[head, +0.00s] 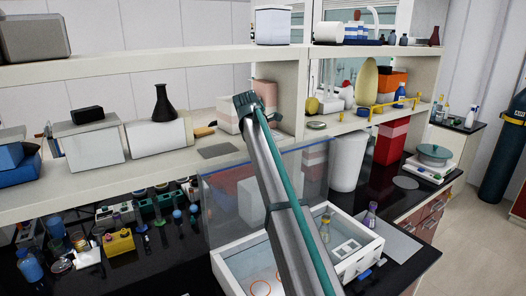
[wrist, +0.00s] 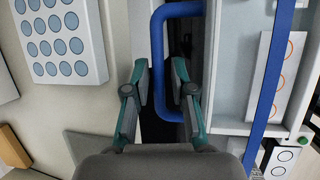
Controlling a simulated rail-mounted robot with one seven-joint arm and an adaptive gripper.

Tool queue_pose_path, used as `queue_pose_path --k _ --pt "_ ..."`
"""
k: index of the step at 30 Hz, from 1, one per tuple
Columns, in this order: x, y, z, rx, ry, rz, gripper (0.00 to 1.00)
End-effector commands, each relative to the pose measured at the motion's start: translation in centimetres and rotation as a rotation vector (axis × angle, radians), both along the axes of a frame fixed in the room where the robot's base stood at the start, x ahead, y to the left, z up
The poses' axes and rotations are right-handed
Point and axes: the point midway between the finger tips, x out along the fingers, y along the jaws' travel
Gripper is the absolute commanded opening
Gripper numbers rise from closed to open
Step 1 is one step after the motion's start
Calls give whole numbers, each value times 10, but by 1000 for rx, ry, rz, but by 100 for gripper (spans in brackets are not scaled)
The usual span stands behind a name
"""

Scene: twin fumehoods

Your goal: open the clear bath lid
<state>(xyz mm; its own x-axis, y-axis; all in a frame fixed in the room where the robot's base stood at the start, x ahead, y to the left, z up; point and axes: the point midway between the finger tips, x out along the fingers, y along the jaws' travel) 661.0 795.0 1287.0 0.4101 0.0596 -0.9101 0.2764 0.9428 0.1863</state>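The clear bath lid (head: 225,215) stands raised and steep over the white bath (head: 372,250) in the head view, partly hidden by my arm. In the wrist view a blue bent bar (wrist: 158,50), like a handle, runs down and curves right. My gripper (wrist: 160,68) is open there, with its teal fingertips on either side of the bar in the picture. I cannot tell whether they touch it. A blue strip (wrist: 271,80), perhaps the lid's edge, runs down the right side. In the head view my fingertips cannot be made out.
A white block with grey-blue circles (wrist: 62,42) lies left of my gripper. The shelf (head: 125,172) carrying boxes and a dark flask (head: 163,105) runs behind the bath. Small bottles and racks crowd the black bench at left. A white bin (head: 347,162) stands behind the bath.

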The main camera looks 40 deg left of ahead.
Motion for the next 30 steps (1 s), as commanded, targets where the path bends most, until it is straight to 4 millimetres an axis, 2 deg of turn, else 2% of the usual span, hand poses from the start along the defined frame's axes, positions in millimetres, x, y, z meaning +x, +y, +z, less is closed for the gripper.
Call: queue_pose_path --k 11,24,30 --pt "-2 1 13 5 -7 -1 25" --pt "-35 -4 83 4 -4 0 25" --pt "-46 -6 105 3 -4 0 25"
